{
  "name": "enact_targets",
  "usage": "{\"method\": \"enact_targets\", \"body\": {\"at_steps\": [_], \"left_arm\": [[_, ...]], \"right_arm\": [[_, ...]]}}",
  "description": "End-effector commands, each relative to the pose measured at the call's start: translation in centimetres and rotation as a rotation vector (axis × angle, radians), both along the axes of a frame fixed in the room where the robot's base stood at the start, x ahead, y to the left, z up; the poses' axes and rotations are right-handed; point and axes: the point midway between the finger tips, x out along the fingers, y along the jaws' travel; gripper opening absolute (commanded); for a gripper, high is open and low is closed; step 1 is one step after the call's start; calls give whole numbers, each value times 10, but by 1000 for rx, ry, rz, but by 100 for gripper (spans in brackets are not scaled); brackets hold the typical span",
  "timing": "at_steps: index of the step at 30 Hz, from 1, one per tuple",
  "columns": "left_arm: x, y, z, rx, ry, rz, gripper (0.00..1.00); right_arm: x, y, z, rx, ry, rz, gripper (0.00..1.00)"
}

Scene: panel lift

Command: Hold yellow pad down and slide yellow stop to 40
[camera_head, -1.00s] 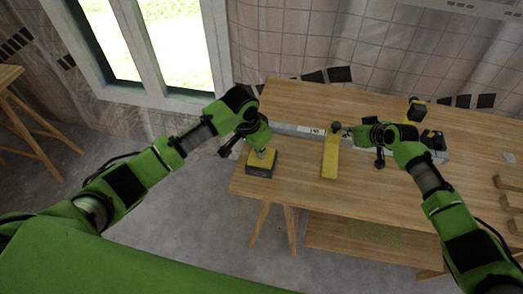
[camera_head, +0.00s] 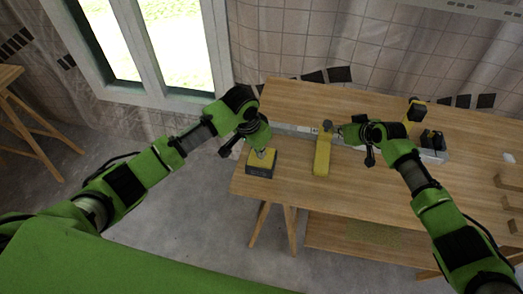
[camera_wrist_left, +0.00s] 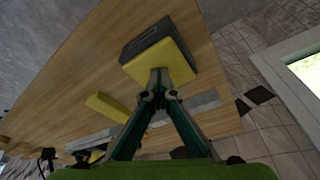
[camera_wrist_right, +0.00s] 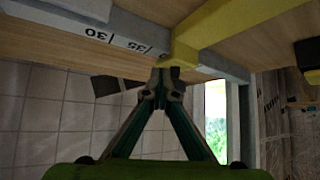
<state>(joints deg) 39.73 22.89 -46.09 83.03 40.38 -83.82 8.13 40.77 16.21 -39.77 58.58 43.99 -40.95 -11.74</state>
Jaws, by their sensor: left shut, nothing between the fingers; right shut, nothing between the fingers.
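The yellow pad (camera_head: 254,157), on a dark block, sits at the left end of the table. My left gripper (camera_head: 262,152) is shut, its tips at the pad's yellow top; the left wrist view also shows them against the pad (camera_wrist_left: 180,62). The yellow stop (camera_head: 322,158) lies across the grey rail (camera_head: 289,128). My right gripper (camera_head: 341,131) is shut at the stop's right side. In the right wrist view its tips (camera_wrist_right: 165,78) appear against the stop (camera_wrist_right: 215,25). The scale there (camera_wrist_right: 115,38) reads 30 and 35, with the stop just beyond 35; further marks are hidden.
The wooden table (camera_head: 400,205) has free surface in front of the rail. A yellow-and-black item (camera_head: 417,109) and a dark item (camera_head: 432,139) stand near the rail's right end. Wooden brackets (camera_head: 508,185) lie at the table's right edge.

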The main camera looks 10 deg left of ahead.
Motion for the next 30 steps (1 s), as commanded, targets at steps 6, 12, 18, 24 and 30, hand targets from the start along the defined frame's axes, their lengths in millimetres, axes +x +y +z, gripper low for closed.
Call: {"method": "enact_targets", "body": {"at_steps": [6, 12, 18, 24, 30], "left_arm": [[-5, 1, -6, 4, 15, -1, 0], [-5, 1, -6, 4, 15, -1, 0], [-5, 1, -6, 4, 15, -1, 0], [-5, 1, -6, 4, 15, -1, 0], [-5, 1, -6, 4, 15, -1, 0]], "right_arm": [[0, 8, 0, 1, -1, 2, 0], [0, 14, 0, 2, 0, 1, 0], [0, 20, 0, 0, -1, 1, 0], [0, 25, 0, 2, 0, 1, 0], [0, 24, 0, 1, -1, 1, 0]]}}
